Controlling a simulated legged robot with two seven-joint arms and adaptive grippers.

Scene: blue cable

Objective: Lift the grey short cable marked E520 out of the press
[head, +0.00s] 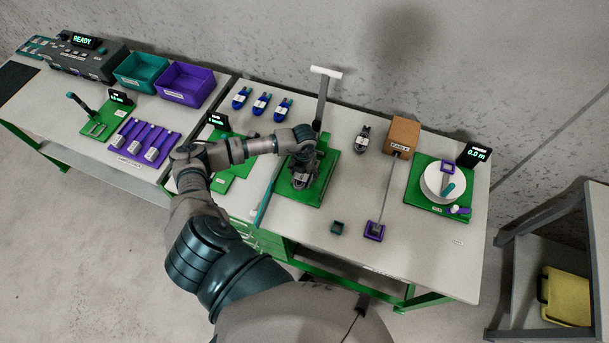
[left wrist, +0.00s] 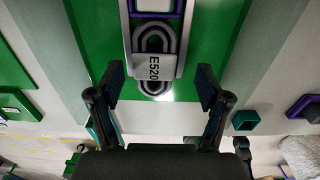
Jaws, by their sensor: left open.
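The grey short cable marked E520 (left wrist: 154,67) shows in the left wrist view as a grey loop with its label facing up. It sits at the press, its upper part framed by the press's grey block (left wrist: 182,45). In the head view the press has a green base (head: 323,184) and an upright lever with a white handle (head: 326,72). My left gripper (left wrist: 157,82) is open, its fingers apart on either side of the cable's lower end and clear of it. In the head view my left gripper (head: 303,172) is over the press and hides most of the cable. My right gripper is not in view.
Several blue short cables (head: 261,103) lie behind the press, and a grey one (head: 363,138) lies to its right. A brown box (head: 403,134), a small teal holder (head: 338,227) and a purple holder (head: 374,231) stand on the right. The white reel (head: 430,184) stands beyond them.

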